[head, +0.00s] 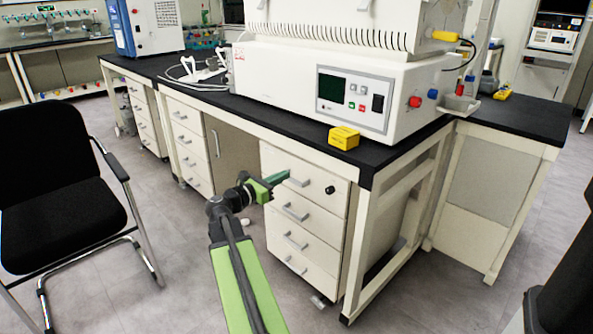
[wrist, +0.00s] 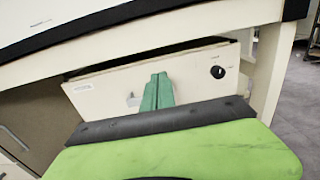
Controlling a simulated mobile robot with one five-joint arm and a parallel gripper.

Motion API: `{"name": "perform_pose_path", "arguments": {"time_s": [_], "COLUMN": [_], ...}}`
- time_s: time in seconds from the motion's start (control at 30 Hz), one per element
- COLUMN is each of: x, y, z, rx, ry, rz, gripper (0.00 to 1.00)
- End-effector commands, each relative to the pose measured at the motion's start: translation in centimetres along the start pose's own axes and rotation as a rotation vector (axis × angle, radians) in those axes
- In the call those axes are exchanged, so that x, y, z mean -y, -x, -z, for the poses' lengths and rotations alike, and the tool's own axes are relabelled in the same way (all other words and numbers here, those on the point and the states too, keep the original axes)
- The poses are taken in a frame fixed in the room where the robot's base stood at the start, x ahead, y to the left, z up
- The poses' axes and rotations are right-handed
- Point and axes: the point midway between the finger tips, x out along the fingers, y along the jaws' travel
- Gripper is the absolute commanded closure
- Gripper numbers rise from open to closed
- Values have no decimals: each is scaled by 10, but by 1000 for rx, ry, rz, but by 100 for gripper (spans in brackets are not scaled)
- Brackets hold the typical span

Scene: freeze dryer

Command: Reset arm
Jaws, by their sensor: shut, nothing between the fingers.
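My gripper (head: 277,179) is at the end of my green arm, in front of the top drawer (head: 308,176) of the white drawer unit under the black bench. Its green fingers are together with nothing between them. In the wrist view the closed fingers (wrist: 158,92) point at the drawer front (wrist: 195,68), which has a round black lock on its right. The fingers cover part of the drawer front, and I cannot tell whether they touch it. A dark gap shows above the drawer's top edge.
A white machine (head: 300,85) with a control panel stands on the black bench top (head: 262,118), beside a small yellow box (head: 343,137). A black chair (head: 62,185) stands at the left. Open grey floor (head: 170,270) lies between the chair and the drawers.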

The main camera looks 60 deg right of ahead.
Motion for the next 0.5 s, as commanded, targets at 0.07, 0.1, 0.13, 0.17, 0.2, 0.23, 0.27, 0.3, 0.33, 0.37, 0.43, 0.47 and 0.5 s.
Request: {"name": "perform_pose_path", "arguments": {"time_s": [0.07, 0.1, 0.13, 0.17, 0.2, 0.23, 0.27, 0.3, 0.33, 0.37, 0.43, 0.47, 0.5], "x": [0, 0, 0, 0, 0, 0, 0, 0, 0, 0, 0, 0, 0], "y": [20, 27, 32, 36, 41, 43, 45, 47, 48, 49, 49, 49, 49], "z": [0, 0, 0, 0, 0, 0, 0, 0, 0, 0, 0, 0, 0], "rx": [-1, -1, -1, -1, -1, -1, -1, -1, -1, -1, -1, -1, -1], "ry": [0, 0, 0, 0, 0, 0, 0, -1, -1, -1, -1, -1, -1], "rz": [-4, -3, -3, -3, -3, -2, -2, -1, -1, -1, 0, 0, 0], "gripper": [100, 100, 100, 100, 100, 100, 100, 100, 100, 100, 100, 100, 100]}}
